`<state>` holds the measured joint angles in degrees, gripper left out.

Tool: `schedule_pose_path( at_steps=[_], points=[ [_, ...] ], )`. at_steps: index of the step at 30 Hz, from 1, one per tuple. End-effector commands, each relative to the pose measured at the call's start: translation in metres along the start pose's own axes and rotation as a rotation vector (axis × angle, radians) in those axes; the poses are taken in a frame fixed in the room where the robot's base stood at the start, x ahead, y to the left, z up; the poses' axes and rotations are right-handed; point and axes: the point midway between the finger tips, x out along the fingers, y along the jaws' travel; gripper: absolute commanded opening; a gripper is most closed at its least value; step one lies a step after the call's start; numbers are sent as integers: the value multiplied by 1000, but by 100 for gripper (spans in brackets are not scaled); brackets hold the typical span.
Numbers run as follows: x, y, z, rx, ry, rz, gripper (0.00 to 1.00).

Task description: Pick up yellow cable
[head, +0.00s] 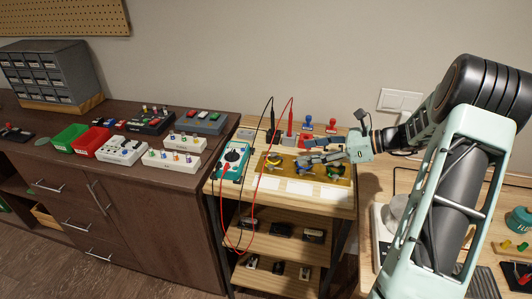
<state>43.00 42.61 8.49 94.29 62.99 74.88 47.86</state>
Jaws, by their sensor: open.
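A yellow coiled cable (274,160) lies on the left part of a tan tray (268,174) on the light wooden shelf unit. A blue coiled item (305,171) lies in the middle of the tray. A yellow-green coiled item (335,169) lies at its right. My gripper (303,153) reaches in from the right above the tray, its fingers pointing left. It is open and appears empty. The fingertips are to the right of the yellow cable, apart from it in the picture. The height between them is hard to judge.
A teal multimeter (233,158) stands left of the tray, with red and black leads hanging in front. Red and blue-topped items (308,124) stand behind the tray. A dark cabinet (120,215) with bins and pedals is at left. White cards (300,188) lie in front.

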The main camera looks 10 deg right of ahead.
Motion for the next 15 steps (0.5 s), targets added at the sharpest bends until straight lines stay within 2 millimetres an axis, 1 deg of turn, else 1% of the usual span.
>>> schedule_pose_path(
  at_steps=[2, 4, 12, 15],
  points=[
    [1, -1, 1, 14, -23, -4, 55],
    [7, -1, 2, 17, -28, -4, 55],
    [49, -1, 2, 15, -25, -2, 55],
    [56, -2, 2, 15, -23, -4, 55]
  ],
)
